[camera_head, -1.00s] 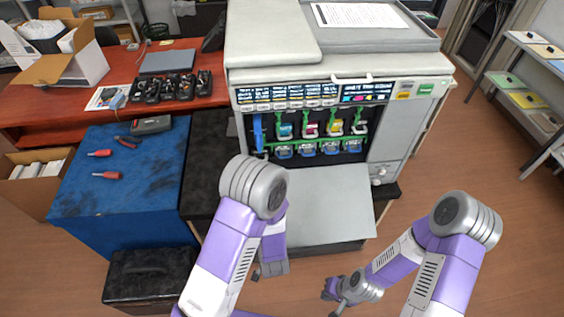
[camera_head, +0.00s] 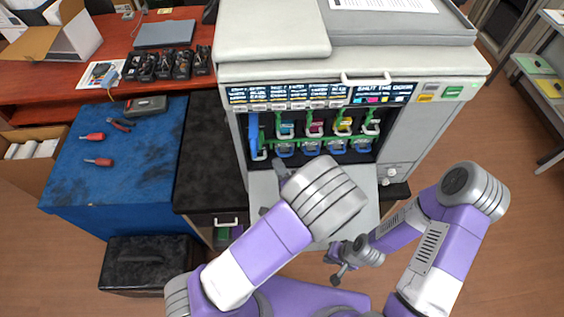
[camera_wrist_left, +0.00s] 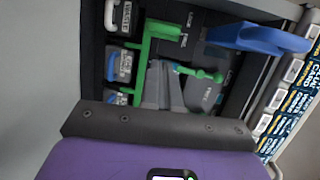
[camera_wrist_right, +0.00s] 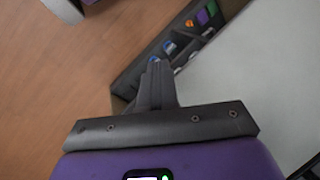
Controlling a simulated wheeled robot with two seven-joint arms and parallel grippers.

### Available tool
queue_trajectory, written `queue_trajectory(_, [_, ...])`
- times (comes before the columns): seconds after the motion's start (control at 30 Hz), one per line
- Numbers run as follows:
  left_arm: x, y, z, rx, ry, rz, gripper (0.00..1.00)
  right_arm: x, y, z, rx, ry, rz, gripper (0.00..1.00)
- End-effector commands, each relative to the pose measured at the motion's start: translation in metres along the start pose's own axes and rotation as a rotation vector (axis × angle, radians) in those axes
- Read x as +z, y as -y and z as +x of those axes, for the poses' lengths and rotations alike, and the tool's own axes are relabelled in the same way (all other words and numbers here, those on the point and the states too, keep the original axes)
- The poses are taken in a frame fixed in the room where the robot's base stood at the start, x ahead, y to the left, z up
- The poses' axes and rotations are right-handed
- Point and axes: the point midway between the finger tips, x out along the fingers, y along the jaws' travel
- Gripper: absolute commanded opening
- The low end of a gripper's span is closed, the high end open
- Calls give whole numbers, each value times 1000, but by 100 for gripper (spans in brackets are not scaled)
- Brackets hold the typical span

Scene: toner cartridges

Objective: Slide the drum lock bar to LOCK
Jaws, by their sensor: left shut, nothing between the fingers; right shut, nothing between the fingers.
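The green drum lock bar (camera_head: 312,147) runs across the open front of the printer (camera_head: 340,65), below the coloured toner cartridges. In the left wrist view, green bar parts (camera_wrist_left: 147,62) and a round-ended green lever (camera_wrist_left: 205,75) show near white lettering on dark panels. My left gripper (camera_head: 281,166) is shut and empty, in front of the lower left of the opening; its fingers (camera_wrist_left: 163,82) overlap the green parts, and I cannot tell whether they touch. My right gripper (camera_head: 336,277) is shut and empty, low in front of the printer; its fingers also show in the right wrist view (camera_wrist_right: 155,82).
A blue lever (camera_head: 253,134) stands at the left of the opening; it also shows in the left wrist view (camera_wrist_left: 262,40). The lowered front door (camera_head: 368,185) lies below it. A blue-topped table (camera_head: 120,170) with tools stands left. Floor is clear at right.

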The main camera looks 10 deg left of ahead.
Motion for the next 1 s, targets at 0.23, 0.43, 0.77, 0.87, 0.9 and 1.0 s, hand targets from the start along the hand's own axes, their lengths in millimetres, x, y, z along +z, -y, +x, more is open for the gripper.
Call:
queue_trajectory(0.23, [2,-3,36,0,5,-4,0,0,-6,15,0,1,0,0])
queue_trajectory(0.43, [1,0,65,0,3,-2,0,-1,-6,16,0,0,1,0])
queue_trajectory(0.77, [0,0,91,2,1,-2,0,-1,-5,13,0,0,0,0])
queue_trajectory(0.87, [0,0,92,2,0,-2,0,-1,-5,13,0,0,0,0])
queue_trajectory(0.9, [0,0,92,2,0,-2,0,-1,-5,13,0,0,0,0])
queue_trajectory(1.0, [0,-1,92,2,0,-2,0,-1,-5,14,0,0,0,0])
